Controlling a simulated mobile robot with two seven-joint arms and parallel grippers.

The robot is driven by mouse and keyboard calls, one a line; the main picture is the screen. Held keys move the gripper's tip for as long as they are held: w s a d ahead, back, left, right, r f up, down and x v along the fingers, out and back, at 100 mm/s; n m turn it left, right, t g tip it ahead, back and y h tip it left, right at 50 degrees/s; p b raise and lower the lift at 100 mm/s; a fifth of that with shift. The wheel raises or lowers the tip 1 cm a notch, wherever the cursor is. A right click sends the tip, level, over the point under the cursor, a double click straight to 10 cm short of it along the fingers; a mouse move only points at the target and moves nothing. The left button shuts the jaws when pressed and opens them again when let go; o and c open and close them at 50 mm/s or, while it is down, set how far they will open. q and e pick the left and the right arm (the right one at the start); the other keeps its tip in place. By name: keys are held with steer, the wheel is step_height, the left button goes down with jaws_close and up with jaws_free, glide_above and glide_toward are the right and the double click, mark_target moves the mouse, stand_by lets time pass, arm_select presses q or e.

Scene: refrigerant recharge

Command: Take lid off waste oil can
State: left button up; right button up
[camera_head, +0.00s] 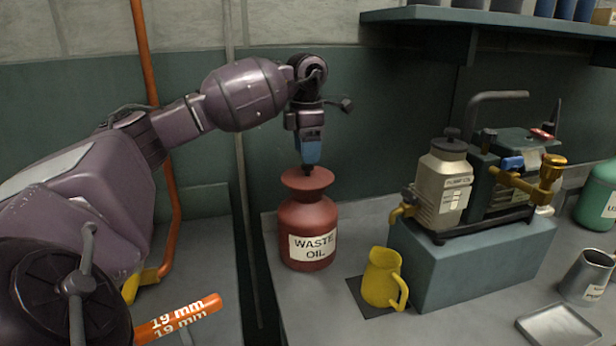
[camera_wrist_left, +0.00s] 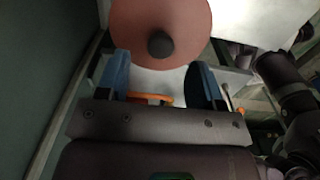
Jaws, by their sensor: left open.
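The red waste oil can (camera_head: 309,219) stands upright at the left of the grey bench, its white label facing me. Its wide round red lid (camera_head: 307,182) sits on top, with a small dark knob (camera_head: 308,170) in the middle. My left gripper (camera_head: 309,163) points down right above the knob. In the left wrist view my left gripper (camera_wrist_left: 160,72) has its two blue fingers apart, and the lid (camera_wrist_left: 185,25) with its dark knob (camera_wrist_left: 160,45) lies just beyond the fingertips. Nothing is held. Whether the fingers touch the lid cannot be told. My right gripper is not in view.
A yellow jug (camera_head: 381,278) stands on a dark mat right of the can. Further right, a pump (camera_head: 445,185) rests on a blue-grey block (camera_head: 480,262). A metal cup (camera_head: 584,277) and tray (camera_head: 557,327) are at right. A shelf (camera_head: 480,18) hangs above.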

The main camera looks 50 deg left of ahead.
mark_target(308, 172)
arm_select(q)
step_height(308, 172, down, 4)
steer(key=shift+w+d+f, duration=0.1)
steer(key=shift+w, duration=0.05)
steer(key=c, duration=1)
